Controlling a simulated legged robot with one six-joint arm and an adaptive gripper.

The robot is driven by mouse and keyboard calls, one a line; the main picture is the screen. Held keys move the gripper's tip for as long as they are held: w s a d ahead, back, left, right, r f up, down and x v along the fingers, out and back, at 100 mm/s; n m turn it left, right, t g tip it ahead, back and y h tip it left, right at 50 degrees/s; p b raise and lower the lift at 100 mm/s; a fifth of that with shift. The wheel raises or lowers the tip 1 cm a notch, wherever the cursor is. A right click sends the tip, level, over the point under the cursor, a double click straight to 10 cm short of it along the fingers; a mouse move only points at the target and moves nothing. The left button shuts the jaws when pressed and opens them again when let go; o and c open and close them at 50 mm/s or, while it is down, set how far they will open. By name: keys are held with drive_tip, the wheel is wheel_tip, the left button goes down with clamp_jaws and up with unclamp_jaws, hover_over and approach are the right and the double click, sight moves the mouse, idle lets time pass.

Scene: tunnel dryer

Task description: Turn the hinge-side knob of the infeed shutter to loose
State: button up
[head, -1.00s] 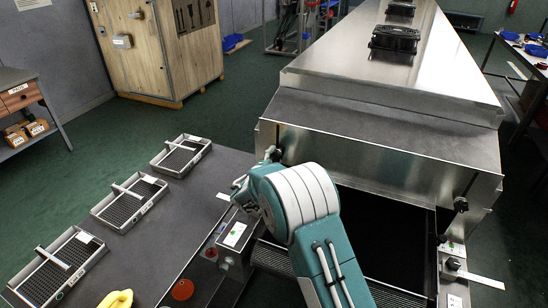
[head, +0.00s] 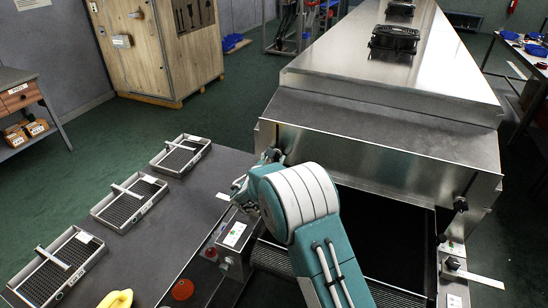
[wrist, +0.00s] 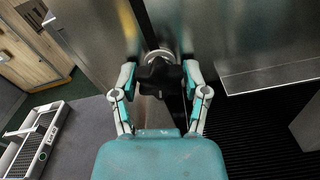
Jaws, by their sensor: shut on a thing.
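A dark knob (wrist: 160,72) with a pale metal collar sits at the left front edge of the dryer in the wrist view. My gripper (wrist: 159,77) is around it, with a teal finger on each side, shut on it. In the head view the gripper (head: 271,156) is at the left upper corner of the infeed opening, and my arm hides most of the knob and part of the shutter. Another black knob (head: 460,204) is on the right side of the opening. I cannot read any loose or tight marking.
Several mesh trays (head: 128,202) lie on the grey table (head: 215,180) at the left. A small control box (head: 236,236) stands close below my gripper. A black knob with a flat lever (head: 453,263) is at the right.

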drive_tip(key=n, duration=0.7)
drive_tip(key=shift+f, duration=0.15)
idle(0.3)
drive_tip(key=o, duration=1.2)
drive_tip(key=shift+w+a, duration=0.1)
drive_tip(key=shift+c, duration=0.2)
drive_tip(key=shift+s, duration=0.2)
drive_tip(key=v, duration=1.1)
drive_tip(key=shift+s+a, duration=0.2)
drive_tip(key=shift+s, duration=0.1)
